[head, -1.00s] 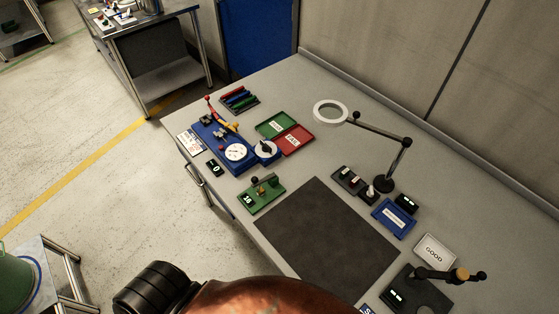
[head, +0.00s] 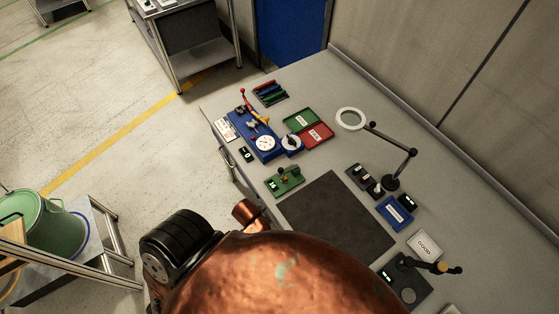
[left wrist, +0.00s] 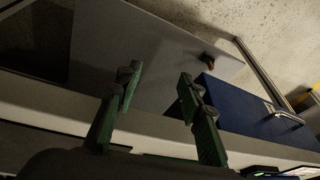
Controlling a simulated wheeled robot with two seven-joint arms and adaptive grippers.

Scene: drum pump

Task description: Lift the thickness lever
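No lever is clearly marked as the thickness lever. A blue fixture (head: 268,152) at the far left of the bench carries round dials and a red-and-yellow lever (head: 251,104) with a red ball. A small green device (head: 288,182) with a display and a dark knob stands nearer. A black device (head: 409,288) at lower right carries a dark arm with a tan part (head: 438,266). In the left wrist view my left gripper (left wrist: 158,78) is open, with nothing between its green fingers. Neither gripper shows in the head view.
A dark mat (head: 335,222) lies on the grey bench (head: 455,205). A ring magnifier (head: 351,119) on a jointed arm stands behind it. Green (head: 303,121) and red (head: 318,136) trays lie beside the fixture. A green drum (head: 55,225) stands at left on a metal cart.

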